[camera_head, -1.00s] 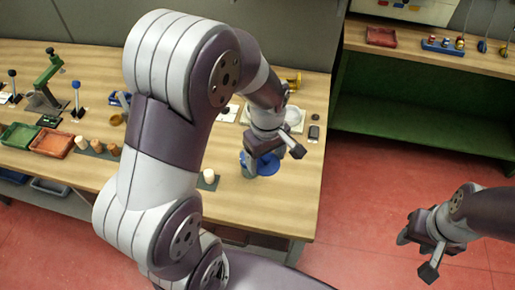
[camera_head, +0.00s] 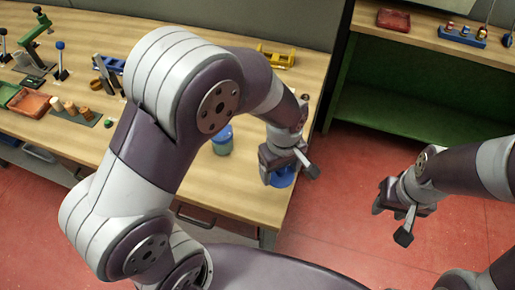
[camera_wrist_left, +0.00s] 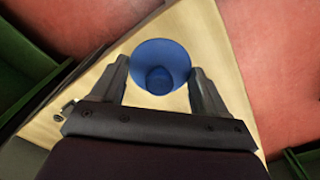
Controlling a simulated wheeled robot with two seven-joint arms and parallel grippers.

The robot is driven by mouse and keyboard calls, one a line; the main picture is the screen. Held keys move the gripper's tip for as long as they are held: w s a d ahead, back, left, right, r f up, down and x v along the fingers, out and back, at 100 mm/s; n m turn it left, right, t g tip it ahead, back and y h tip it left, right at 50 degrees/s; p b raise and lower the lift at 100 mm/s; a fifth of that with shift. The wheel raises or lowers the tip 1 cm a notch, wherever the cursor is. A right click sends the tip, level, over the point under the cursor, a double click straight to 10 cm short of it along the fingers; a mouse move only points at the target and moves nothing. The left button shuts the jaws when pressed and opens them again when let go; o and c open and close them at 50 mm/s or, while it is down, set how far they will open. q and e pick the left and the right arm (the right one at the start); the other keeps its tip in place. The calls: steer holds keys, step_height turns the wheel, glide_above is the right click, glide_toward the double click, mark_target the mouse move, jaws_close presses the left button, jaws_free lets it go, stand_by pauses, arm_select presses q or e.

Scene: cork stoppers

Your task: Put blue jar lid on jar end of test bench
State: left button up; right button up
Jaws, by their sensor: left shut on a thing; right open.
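The blue jar lid (camera_head: 281,178) is in my left gripper (camera_head: 289,175), near the front right corner of the wooden test bench (camera_head: 245,198). In the left wrist view the round blue lid (camera_wrist_left: 161,62) sits between the two fingers, with a smaller darker round shape in its middle. A blue-topped, greenish-blue jar (camera_head: 222,141) stands upright on the bench, left of the left gripper and partly beside my arm. My right gripper (camera_head: 391,222) is open and empty over the red floor, to the right of the bench.
Cork stoppers (camera_head: 70,107) stand on a dark strip at the left, beside red and green trays (camera_head: 30,103). A yellow holder (camera_head: 276,59) is at the bench's back. A green shelf unit (camera_head: 420,95) stands at the right. My left arm hides the bench middle.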

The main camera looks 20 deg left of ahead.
arm_select(q)
steer(key=w+a+f, duration=0.1)
steer(key=a, duration=0.1)
steer(key=w+a+f, duration=0.2)
steer(key=shift+w+f, duration=0.1)
steer(key=shift+w, duration=0.05)
step_height(320, 180, down, 4)
steer(key=shift+a+r+p, duration=0.1)
steer(key=shift+a+p, duration=0.05)
steer(key=shift+p, duration=0.15)
steer(key=shift+f, duration=0.2)
steer(key=o, duration=1)
steer(key=shift+f, duration=0.1)
step_height(320, 180, up, 11)
steer(key=s+a+m, duration=0.2)
steer(key=m, duration=0.1)
steer(key=s+a+m, duration=0.2)
steer(key=s+m, duration=0.1)
steer(key=s+a+r+m+t, duration=0.1)
steer(key=s+a+m, duration=0.1)
steer(key=s+a, duration=0.1)
steer(key=shift+s+r+m, duration=0.1)
steer(key=shift+m, duration=0.3)
